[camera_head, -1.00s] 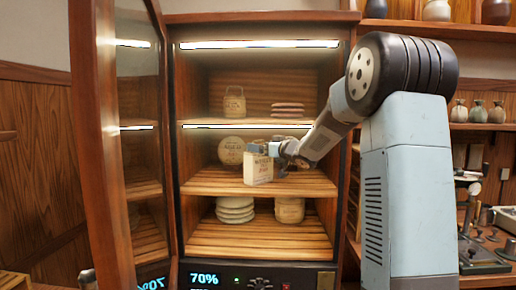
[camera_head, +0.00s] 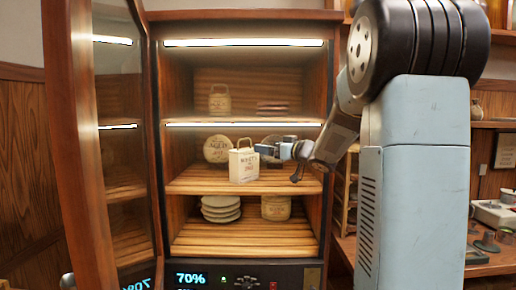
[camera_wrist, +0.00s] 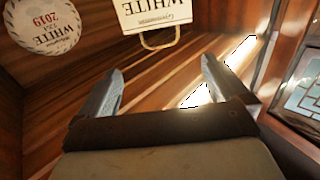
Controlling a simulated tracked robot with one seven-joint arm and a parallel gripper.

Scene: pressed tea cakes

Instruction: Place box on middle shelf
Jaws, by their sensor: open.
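The white box (camera_head: 243,165) with a handle and "WHITE" lettering stands upright on the middle shelf (camera_head: 200,183) of the open cabinet. It also shows in the wrist view (camera_wrist: 152,12), beyond my fingertips and apart from them. My gripper (camera_head: 264,151) is at the middle shelf just right of the box; in the head view its tip overlaps the box's edge. In the wrist view my gripper (camera_wrist: 160,78) has its two fingers wide apart with only wooden slats between them. A round tea cake (camera_head: 217,149) stands behind and left of the box.
The upper shelf holds a handled box (camera_head: 219,99) and stacked discs (camera_head: 273,107). The lower shelf holds stacked pale cakes (camera_head: 221,209) and a round container (camera_head: 276,208). The glass door (camera_head: 110,130) stands open at left. The cabinet's right wall (camera_head: 328,130) is close to my arm.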

